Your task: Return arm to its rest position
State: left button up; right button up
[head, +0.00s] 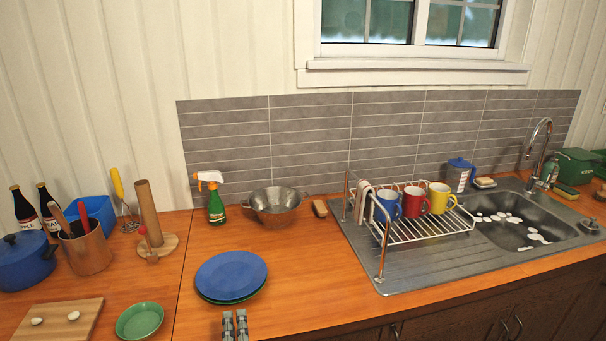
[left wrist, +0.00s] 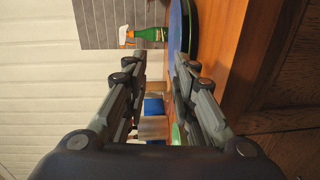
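My left gripper (head: 235,318) shows at the bottom edge of the head view, just below the stacked plates as seen there. Its two grey fingers point up the picture. In the left wrist view, the fingers of my left gripper (left wrist: 162,60) stand apart with nothing between them, so it is open and empty. The blue plate (head: 231,274) lies on top of a green one on the wooden counter (head: 320,270), apart from the fingers. My right gripper is in neither view.
A green bowl (head: 139,320) and a cutting board (head: 58,322) lie at the lower left. A spray bottle (head: 215,205) and a colander (head: 274,206) stand behind the plates. A dish rack (head: 430,228) with mugs stands by the sink. The counter right of the plates is clear.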

pick_arm(q)
jog(key=s+d+r+m+t+h, duration=0.3)
jog(key=d+r+m+t+h, duration=0.1)
jog(key=d+r+m+h, duration=0.5)
jog(key=s+d+f+m+g+h, duration=0.5)
jog(key=s+f+m+g, duration=0.35)
jog(key=m, duration=0.55)
jog(key=s+a+f+g+y, duration=0.45)
jog(key=s+a+f, duration=0.25)
jog(key=a, duration=0.2)
jog(key=s+a+f+g+y, duration=0.4)
jog(key=s+a+f+y, duration=0.15)
jog(key=a, duration=0.35)
notch_tip(320, 180, down, 27)
jog(key=s+g, duration=0.1)
jog(key=s, duration=0.2)
jog(key=s+a+f+g, duration=0.1)
jog(key=s+a+f, duration=0.2)
jog(key=s+f, duration=1.3)
jog(key=shift+s+f+h, duration=0.25)
jog(key=shift+s+h, duration=0.05)
jog(key=shift+s, duration=0.15)
